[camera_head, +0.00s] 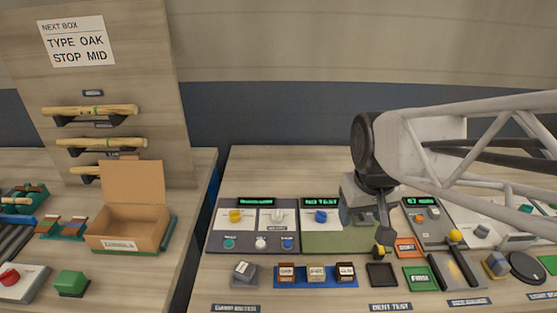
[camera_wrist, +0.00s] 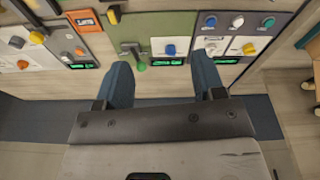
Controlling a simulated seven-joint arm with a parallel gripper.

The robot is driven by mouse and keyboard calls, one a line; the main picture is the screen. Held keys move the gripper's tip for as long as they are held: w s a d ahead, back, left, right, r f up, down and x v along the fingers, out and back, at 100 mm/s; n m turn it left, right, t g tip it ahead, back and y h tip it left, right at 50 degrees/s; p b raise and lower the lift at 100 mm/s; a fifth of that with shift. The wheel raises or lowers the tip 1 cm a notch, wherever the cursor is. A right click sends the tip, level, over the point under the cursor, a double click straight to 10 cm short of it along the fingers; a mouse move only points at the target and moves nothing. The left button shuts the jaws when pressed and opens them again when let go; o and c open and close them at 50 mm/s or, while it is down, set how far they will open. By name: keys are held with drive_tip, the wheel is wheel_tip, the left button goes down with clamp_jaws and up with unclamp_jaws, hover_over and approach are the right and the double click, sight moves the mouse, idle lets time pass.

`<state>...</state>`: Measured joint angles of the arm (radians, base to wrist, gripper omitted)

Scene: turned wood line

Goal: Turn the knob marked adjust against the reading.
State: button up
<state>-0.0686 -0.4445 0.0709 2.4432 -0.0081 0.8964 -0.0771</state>
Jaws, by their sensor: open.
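The label "adjust" is too small to read in either view, so I cannot tell which knob bears it. A blue knob (camera_head: 321,216) sits on the green and white panel (camera_head: 338,240), below a lit green display (camera_head: 321,202) that seems to read "NO TEST". The blue knob also shows in the wrist view (camera_wrist: 170,50). The grey panel to its left has a yellow knob (camera_head: 235,216) and a white knob (camera_head: 277,215). My gripper (camera_head: 383,235) is open and empty, pointing down to the right of the blue knob. In the wrist view its fingers (camera_wrist: 162,75) are spread apart.
A row of small blocks on a blue rack (camera_head: 316,281) stands in front of the panels, beside a dark tray (camera_head: 381,275). A grey device (camera_head: 430,225) with a lit display stands at right. An open cardboard box (camera_head: 127,226) stands on the left table.

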drive_tip(key=w+a+f+n+g, duration=0.1)
drive_tip(key=w+a+f+n, duration=0.2)
drive_tip(key=w, duration=0.4)
drive_tip(key=w+a+f, duration=0.3)
drive_tip(key=w+a, duration=0.2)
drive_tip(key=w, duration=0.1)
drive_tip(key=n+g, duration=0.1)
drive_tip(key=n, duration=0.2)
hover_over(277, 212)
wheel_tip(277, 212, down, 9)
drive_tip(key=shift+d, duration=0.1)
drive_tip(key=shift+f, duration=0.1)
drive_tip(key=shift+f, duration=0.2)
drive_tip(key=shift+f, duration=3.7)
drive_tip(key=shift+c, duration=0.4)
drive_tip(key=c, duration=0.8)
drive_tip(key=shift+c, duration=0.2)
